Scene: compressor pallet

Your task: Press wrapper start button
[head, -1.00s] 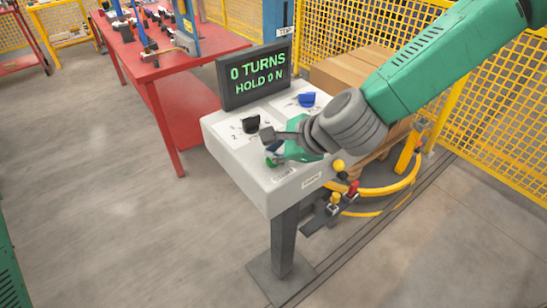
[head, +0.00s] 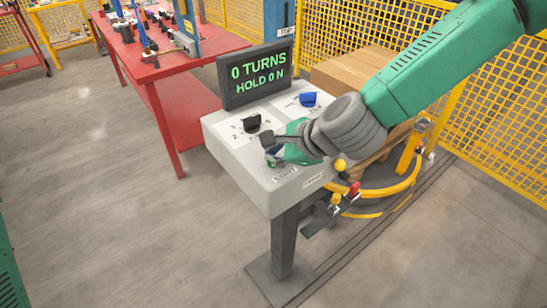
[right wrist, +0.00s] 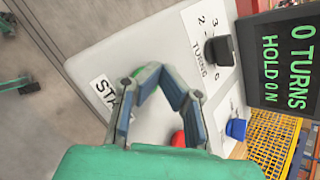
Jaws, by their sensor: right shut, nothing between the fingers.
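The wrapper control box (head: 235,158) stands on a dark post, with its grey-white sloped top facing me. My right gripper (head: 270,153) is shut and empty, its fingertips down at the front left part of the top, by the start label (head: 285,173). In the right wrist view the fingertips (right wrist: 158,72) meet just right of the start label (right wrist: 108,93). My left gripper is not in view.
A black turns knob (head: 252,123) and a blue knob (head: 308,99) sit behind the gripper. A red button (right wrist: 178,138) shows between the fingers in the wrist view. A red table (head: 150,70) stands back left; yellow fencing (head: 480,120) is right.

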